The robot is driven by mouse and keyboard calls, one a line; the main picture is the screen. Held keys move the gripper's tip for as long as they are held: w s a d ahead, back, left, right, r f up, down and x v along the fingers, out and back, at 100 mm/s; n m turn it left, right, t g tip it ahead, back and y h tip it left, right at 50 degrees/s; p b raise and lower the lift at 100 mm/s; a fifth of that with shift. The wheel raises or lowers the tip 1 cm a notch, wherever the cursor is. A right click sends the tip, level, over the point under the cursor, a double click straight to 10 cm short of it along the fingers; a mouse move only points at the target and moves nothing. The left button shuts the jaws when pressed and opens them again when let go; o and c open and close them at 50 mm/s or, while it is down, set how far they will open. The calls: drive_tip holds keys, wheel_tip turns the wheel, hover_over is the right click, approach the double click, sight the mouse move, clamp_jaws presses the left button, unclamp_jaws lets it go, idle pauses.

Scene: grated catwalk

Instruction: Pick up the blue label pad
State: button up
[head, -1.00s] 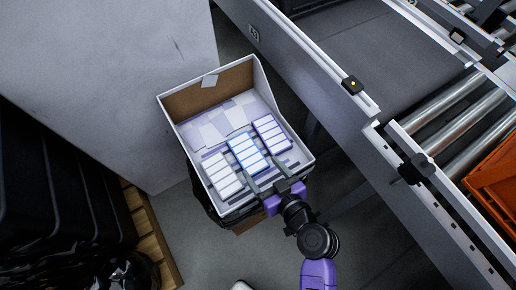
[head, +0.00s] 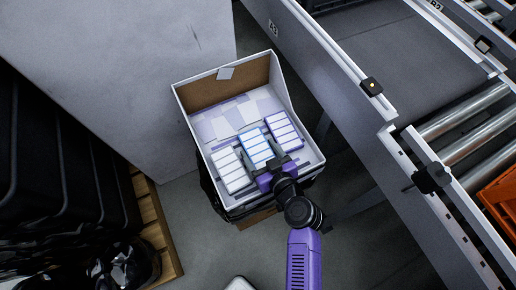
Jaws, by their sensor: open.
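An open white box (head: 187,108) with a brown inner back wall holds three label pads in a row. The blue label pad (head: 256,149) is in the middle, blue-edged with white labels. A grey-edged pad (head: 231,169) lies to its left and a purple-edged pad (head: 284,131) to its right. My gripper (head: 263,157) is open over the near part of the blue pad, with its fingers along the pad's two sides. The gripper body hides the pad's near end. I cannot tell whether the fingers touch the pad.
Loose pale sheets (head: 225,122) lie in the back of the box. A grey conveyor (head: 385,50) with metal rollers (head: 450,120) runs along the right. A grey cabinet (head: 120,70) stands behind on the left, and black crates (head: 60,170) on a wooden pallet (head: 158,235) stand at left.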

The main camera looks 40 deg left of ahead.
drive_tip(key=shift+c, duration=0.4)
drive_tip(key=c, duration=1.1)
drive_tip(key=shift+r, duration=0.1)
